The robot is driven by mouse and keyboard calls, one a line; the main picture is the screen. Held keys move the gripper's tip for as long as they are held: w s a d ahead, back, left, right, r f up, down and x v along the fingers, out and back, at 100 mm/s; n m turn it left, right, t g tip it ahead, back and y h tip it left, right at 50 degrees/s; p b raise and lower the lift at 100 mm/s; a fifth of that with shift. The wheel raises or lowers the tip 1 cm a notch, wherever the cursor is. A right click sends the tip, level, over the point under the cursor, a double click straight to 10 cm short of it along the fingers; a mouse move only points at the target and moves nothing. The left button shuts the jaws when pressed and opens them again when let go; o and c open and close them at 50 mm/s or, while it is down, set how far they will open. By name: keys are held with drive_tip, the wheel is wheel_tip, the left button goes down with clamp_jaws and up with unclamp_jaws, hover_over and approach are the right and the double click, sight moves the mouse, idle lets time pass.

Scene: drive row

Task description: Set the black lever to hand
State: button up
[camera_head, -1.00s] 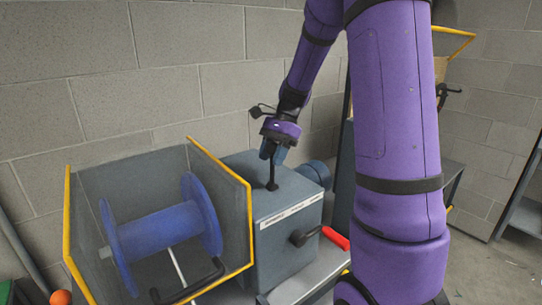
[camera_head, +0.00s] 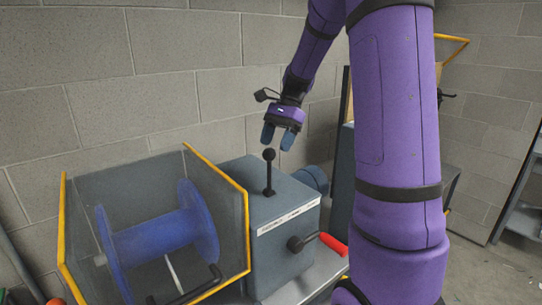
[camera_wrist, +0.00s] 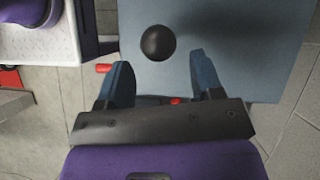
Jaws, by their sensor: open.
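The black lever (camera_head: 269,172) stands about upright on top of the grey-blue gearbox (camera_head: 282,228), with a round black knob at its upper end. In the wrist view its knob (camera_wrist: 158,43) shows from above, beyond the fingertips and between their lines. My gripper (camera_head: 279,140) is open and empty, above and slightly right of the knob, apart from it. In the wrist view the two blue fingers (camera_wrist: 162,72) are spread wide. A white label strip (camera_head: 290,215) runs along the box's top front edge; its writing is too small to read.
A blue drum (camera_head: 160,240) sits left of the box inside a clear guard with yellow edges (camera_head: 216,166). A red-handled lever (camera_head: 332,243) sticks out of the box's front. A block wall stands close behind.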

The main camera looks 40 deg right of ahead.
drive_tip(key=v, duration=0.5)
idle(0.5)
